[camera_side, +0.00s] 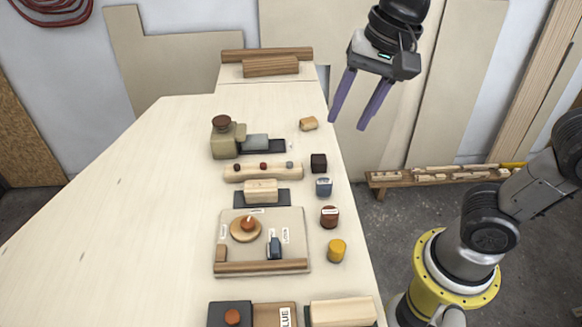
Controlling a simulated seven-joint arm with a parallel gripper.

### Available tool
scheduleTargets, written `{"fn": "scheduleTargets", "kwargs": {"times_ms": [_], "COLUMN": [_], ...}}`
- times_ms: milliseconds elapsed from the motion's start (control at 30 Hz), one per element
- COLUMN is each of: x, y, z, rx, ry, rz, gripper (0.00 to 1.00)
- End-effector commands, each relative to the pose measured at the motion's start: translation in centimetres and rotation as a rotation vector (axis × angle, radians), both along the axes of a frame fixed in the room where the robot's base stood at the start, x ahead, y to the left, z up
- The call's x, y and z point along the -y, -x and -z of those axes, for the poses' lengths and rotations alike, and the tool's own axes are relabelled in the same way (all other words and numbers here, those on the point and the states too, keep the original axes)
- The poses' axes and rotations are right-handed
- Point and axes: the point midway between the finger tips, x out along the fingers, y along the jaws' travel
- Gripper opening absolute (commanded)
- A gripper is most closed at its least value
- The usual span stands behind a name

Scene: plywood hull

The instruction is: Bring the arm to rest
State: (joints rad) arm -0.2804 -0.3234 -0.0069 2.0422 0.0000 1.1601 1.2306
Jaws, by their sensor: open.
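My gripper (353,109) hangs at the upper right of the picture, with its two purple fingers pointing down and spread apart. Nothing is between the fingers. It appears to be above the table's right edge, near the far end, apart from everything on the table. My arm's base stands at the lower right, beside the table.
The pale plywood table (120,225) has a bare left half. Its right side holds a small tan block (308,123), a dark block (318,162), a yellow cylinder (337,250) and a board (222,256) with parts. A low wooden bench (430,178) stands behind.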

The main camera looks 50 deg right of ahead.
Motion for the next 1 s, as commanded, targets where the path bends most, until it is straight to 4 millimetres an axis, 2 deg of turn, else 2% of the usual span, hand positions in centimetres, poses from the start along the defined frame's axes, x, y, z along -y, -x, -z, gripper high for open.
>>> {"fn": "scheduleTargets", "kwargs": {"times_ms": [33,200,300,400,500,633,1000], "x": [1.8,5.8,6.9,7.3,7.2,7.2,7.2], "y": [1.4,5.7,7.6,8.6,8.9,8.6,8.5], "z": [0.1,1.9,3.5,5.1,6.3,6.3,6.2], "rx": [0.041,0.165,0.212,0.233,0.232,0.247,0.249], "ry": [0.011,0.121,0.208,0.288,0.345,0.398,0.418], "rz": [-0.019,-0.209,-0.366,-0.539,-0.699,-0.823,-0.871], "gripper": [0.47,0.47,0.47,0.47,0.47,0.47,0.47]}}
